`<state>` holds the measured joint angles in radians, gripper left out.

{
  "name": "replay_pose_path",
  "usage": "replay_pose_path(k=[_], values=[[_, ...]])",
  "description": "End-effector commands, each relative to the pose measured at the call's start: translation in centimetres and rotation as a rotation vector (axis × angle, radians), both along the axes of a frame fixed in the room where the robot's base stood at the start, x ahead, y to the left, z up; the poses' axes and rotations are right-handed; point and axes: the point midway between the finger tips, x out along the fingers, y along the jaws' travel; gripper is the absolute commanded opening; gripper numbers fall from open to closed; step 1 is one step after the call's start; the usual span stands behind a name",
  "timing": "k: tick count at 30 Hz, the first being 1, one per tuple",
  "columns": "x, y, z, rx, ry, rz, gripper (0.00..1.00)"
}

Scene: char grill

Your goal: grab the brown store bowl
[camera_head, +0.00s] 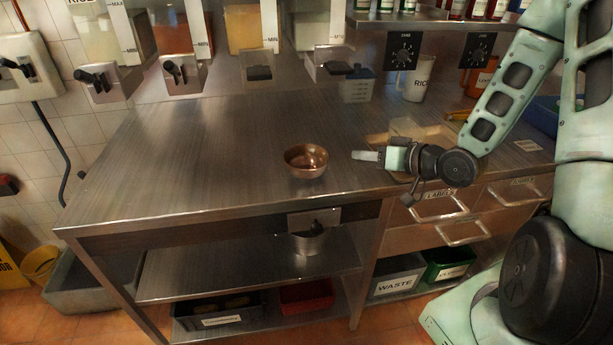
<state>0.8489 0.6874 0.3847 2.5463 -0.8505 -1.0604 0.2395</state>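The brown bowl (306,161) stands upright on the steel counter (210,140), near its front edge. It looks empty, with a shiny copper-brown inside. My gripper (356,155) is just to the right of the bowl, at about rim height, pointing left towards it. A gap shows between the fingertips and the bowl's rim. The fingers are seen side-on and overlap, so I cannot tell whether they are apart. Nothing shows between them.
Dispensers (257,35) hang above the counter's back. A white jug (416,80) and a clear measuring jug (357,85) stand behind. A wooden tray (376,139) lies behind my gripper. Drawers (437,206) are below right. The counter left of the bowl is clear.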

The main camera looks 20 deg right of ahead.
Motion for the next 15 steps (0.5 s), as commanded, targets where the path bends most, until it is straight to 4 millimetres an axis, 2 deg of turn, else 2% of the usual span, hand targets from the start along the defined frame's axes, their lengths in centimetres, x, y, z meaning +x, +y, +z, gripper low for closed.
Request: replay_pose_path(k=[3, 5, 15], values=[[0.5, 0.3, -0.7, -0.003, -0.003, 0.001, 0.31], [1.4, 0.9, -0.5, 0.002, 0.001, 0.004, 0.31], [6.1, 2.7, -2.4, 0.001, 0.001, 0.001, 0.31]])
